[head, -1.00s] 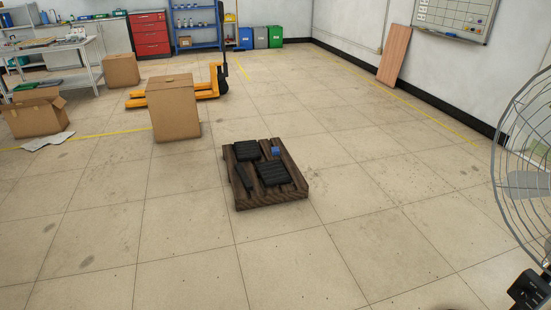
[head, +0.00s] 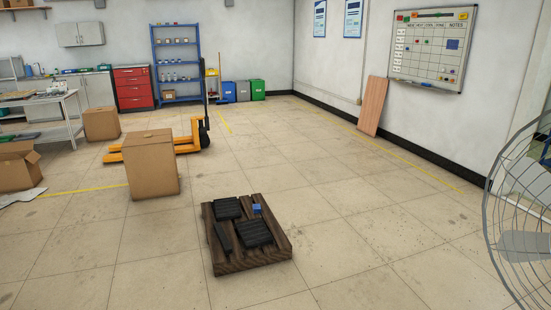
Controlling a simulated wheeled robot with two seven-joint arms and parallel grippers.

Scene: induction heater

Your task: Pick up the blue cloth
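A small blue item (head: 257,208) lies on the wooden pallet (head: 222,266) in the head view, near the pallet's far right corner. It may be the blue cloth, but it is too small to tell its material. Black ridged blocks (head: 254,235) and a narrow black piece (head: 223,236) lie beside it on the pallet. Neither of my grippers is in view.
A cardboard box (head: 151,166) stands just behind the pallet, with a yellow pallet jack (head: 187,147) beyond it. A wire fan guard (head: 510,215) fills the right edge. Open floor surrounds the pallet's front and right.

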